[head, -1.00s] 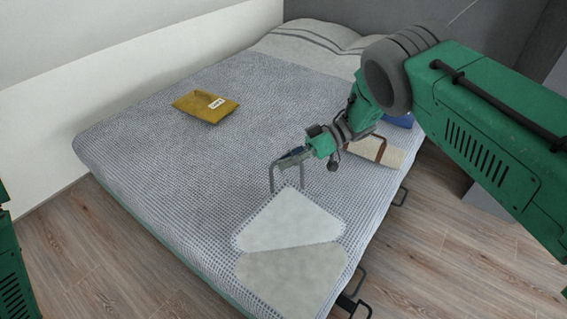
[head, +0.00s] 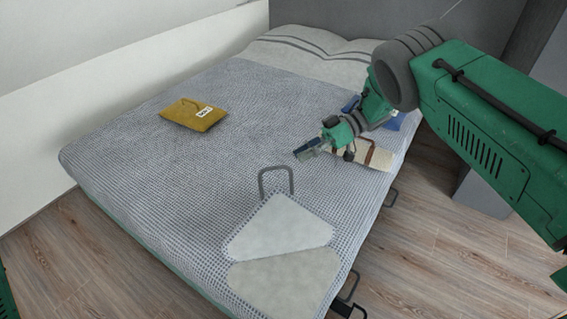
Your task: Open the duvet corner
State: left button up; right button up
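The grey-blue duvet (head: 150,165) covers the bed. Its near-right corner is folded back, showing a pale flap (head: 280,228) with a paler beige area (head: 285,283) below it. A grey loop handle (head: 276,170) stands up at the far tip of the flap. My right gripper (head: 305,151) is above the duvet, up and to the right of the loop and apart from it. No thing shows between its fingers, but their gap is too small to read. My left gripper is out of view.
A mustard pouch (head: 194,114) with a white label lies on the duvet. A cream item with a brown strap (head: 372,157) and a blue item (head: 394,121) lie near the right edge, partly behind my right arm. Dark metal loops (head: 350,287) stick out from the bed's right side. Striped pillows (head: 300,48) lie at the head.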

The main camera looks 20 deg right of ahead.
jog(key=v, duration=0.4)
jog(key=shift+d+f, duration=0.1)
dwell(0.3)
